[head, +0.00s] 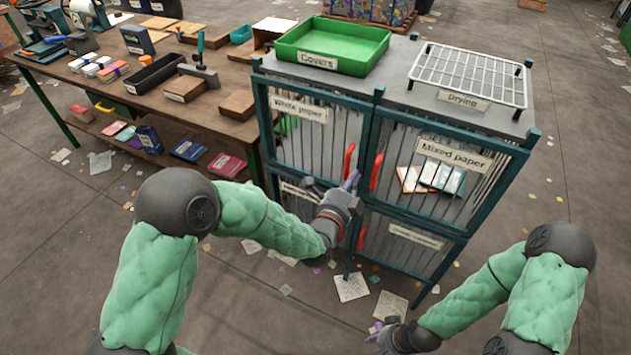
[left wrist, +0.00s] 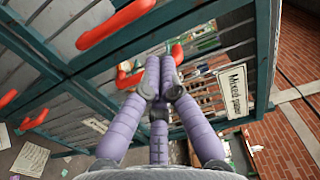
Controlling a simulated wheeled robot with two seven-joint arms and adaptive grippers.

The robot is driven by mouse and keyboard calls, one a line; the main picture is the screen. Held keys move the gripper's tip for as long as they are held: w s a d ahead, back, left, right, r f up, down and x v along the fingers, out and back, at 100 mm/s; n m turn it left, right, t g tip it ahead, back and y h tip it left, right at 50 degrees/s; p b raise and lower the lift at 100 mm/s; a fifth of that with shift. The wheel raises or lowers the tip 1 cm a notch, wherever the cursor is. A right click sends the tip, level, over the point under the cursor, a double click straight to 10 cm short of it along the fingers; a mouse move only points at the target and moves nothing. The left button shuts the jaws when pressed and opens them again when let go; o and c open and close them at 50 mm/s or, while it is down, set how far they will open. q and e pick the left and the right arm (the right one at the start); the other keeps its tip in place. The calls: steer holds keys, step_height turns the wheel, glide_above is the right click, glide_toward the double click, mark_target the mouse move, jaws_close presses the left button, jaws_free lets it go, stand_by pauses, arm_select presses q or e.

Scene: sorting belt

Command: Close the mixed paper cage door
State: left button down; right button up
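The mixed paper door (head: 455,200) is the upper right barred door of the teal cage (head: 378,95), with a white label (head: 455,154) and a red handle (head: 377,171) at its left edge. Its label also shows in the left wrist view (left wrist: 235,91). I cannot tell whether the door stands slightly ajar. My left gripper (head: 352,180) is in front of the cage's middle, close to the red handles. In the left wrist view its purple fingertips (left wrist: 160,62) are together, with no object visible between them. My right gripper (head: 380,335) is low, right of centre, partly seen and away from the door.
A green Covers tray (head: 332,62) and a white drying rack (head: 470,74) stand on the cage top. The white paper door (head: 310,140) is left of the mixed paper door. A wooden workbench (head: 150,75) stands left. Papers litter the otherwise clear floor.

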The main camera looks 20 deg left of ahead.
arm_select(q)
steer(key=a+p, duration=0.2)
steer(key=a, duration=0.7)
steer(key=shift+a, duration=0.35)
steer(key=s+d+f+n+g+p, duration=0.1)
steer(key=s+f+n+g, duration=0.4)
steer(key=f, duration=0.5)
steer(key=s+d+f+n+g, duration=0.1)
steer(key=s+f+n+g, duration=0.2)
steer(key=f+n, duration=0.5)
steer(key=s+d+f+n+g, duration=0.2)
steer(key=s+f+n+g, duration=0.2)
steer(key=s+f, duration=0.3)
steer(key=s+d+f+n+g+p, duration=0.1)
steer(key=s+f+n+g, duration=0.4)
steer(key=s, duration=0.8)
steer(key=shift+d+f+n+h, duration=0.3)
steer(key=shift+d+f, duration=0.3)
steer(key=shift+f, duration=0.25)
